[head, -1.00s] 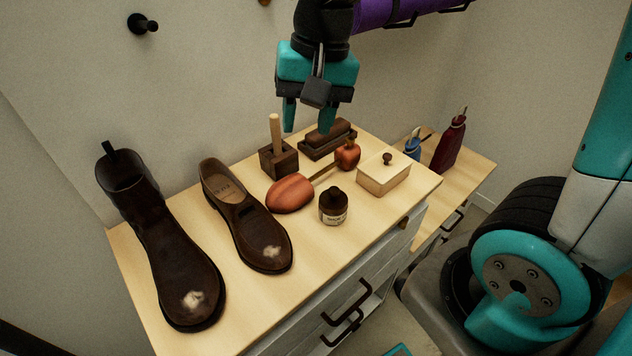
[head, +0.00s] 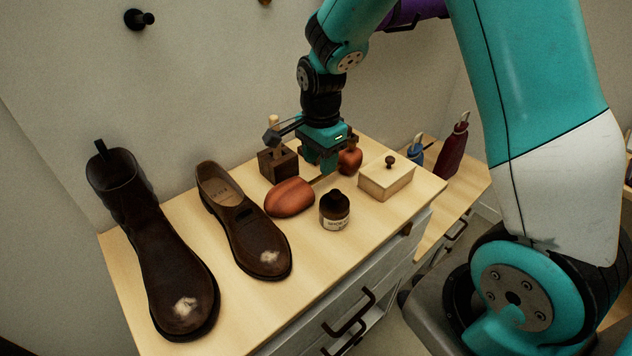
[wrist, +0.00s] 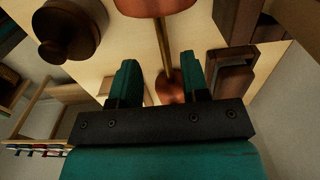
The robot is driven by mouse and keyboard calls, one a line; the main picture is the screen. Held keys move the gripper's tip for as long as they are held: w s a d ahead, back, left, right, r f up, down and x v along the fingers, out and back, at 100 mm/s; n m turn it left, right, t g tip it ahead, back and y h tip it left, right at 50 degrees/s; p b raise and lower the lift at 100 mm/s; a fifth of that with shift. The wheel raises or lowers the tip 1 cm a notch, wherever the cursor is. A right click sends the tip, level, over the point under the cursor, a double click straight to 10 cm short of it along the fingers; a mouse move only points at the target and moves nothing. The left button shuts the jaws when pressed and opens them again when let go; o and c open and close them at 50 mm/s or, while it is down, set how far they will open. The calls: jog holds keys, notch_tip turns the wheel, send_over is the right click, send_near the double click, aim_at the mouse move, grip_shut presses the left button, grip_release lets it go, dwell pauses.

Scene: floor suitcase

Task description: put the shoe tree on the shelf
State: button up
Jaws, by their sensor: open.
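The shoe tree (head: 289,197) lies on the wooden cabinet top, with a reddish-brown toe part, a thin rod and a round heel knob (head: 350,161). My gripper (head: 322,170) is open, pointing down over the rod. In the wrist view, the rod (wrist: 167,50) runs between the two spread fingers of my gripper (wrist: 158,63), with the knob (wrist: 170,86) partly behind the palm bar. Whether the fingers touch it I cannot tell. A light wooden frame that may be the shelf (wrist: 45,107) shows at left in the wrist view.
A dark block (head: 278,166) stands behind; a brush (wrist: 230,75) lies beside my gripper. A boot (head: 160,250) and a shoe (head: 245,225) stand left. A lower surface (head: 447,205) holds bottles.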

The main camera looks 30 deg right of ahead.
aim_at(316, 178)
jog(key=shift+w+a+f, duration=0.1)
jog(key=shift+a+f, duration=0.1)
jog(key=shift+f, duration=1.35)
jog(key=shift+w+a+f, duration=0.1)
jog(key=shift+a+f, duration=0.1)
jog(key=shift+f, duration=1.3)
grip_shut()
